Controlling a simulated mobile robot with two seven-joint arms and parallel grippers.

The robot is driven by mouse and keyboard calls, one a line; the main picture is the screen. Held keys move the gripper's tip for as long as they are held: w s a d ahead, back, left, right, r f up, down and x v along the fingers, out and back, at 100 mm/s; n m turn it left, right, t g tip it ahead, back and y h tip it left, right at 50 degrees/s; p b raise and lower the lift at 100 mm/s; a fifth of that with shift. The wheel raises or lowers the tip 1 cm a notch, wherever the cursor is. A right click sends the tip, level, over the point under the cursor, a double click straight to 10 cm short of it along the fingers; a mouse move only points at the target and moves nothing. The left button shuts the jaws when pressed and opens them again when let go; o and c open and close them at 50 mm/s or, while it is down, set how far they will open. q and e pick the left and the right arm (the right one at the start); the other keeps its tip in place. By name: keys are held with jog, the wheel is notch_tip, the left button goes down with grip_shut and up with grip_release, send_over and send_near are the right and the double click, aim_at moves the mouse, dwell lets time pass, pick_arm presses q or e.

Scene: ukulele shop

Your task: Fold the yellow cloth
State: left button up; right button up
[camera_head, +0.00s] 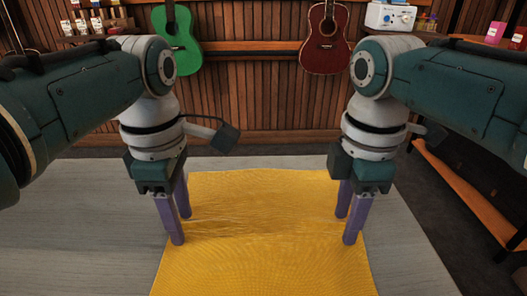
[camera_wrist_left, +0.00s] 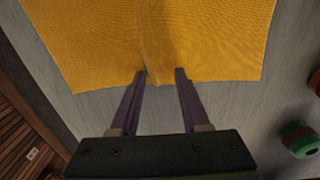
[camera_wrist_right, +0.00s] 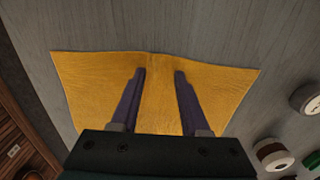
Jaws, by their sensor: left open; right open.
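The yellow cloth (camera_head: 262,245) lies spread on the grey table, with faint creases running across its middle between my grippers. My left gripper (camera_head: 182,226) points down at the cloth's left edge. Its purple fingers are open, and in the left wrist view the cloth (camera_wrist_left: 150,40) has a small ridge near and between the fingertips (camera_wrist_left: 160,70). My right gripper (camera_head: 346,227) points down at the cloth's right edge. Its fingers are open, and in the right wrist view the cloth (camera_wrist_right: 160,85) lies under and between them (camera_wrist_right: 160,72). I cannot tell whether the fingertips touch the cloth.
The grey table (camera_head: 70,235) is bare to the left and right of the cloth. A green ukulele (camera_head: 178,42) and a red guitar (camera_head: 326,45) hang on the wooden wall behind. A wooden shelf (camera_head: 460,190) stands right of the table.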

pick_arm(q)
grip_shut()
pick_arm(e)
grip_shut()
pick_arm(q)
jog(key=shift+s, duration=0.1)
dwell(0.6)
pick_arm(e)
jog(key=shift+r, duration=0.15)
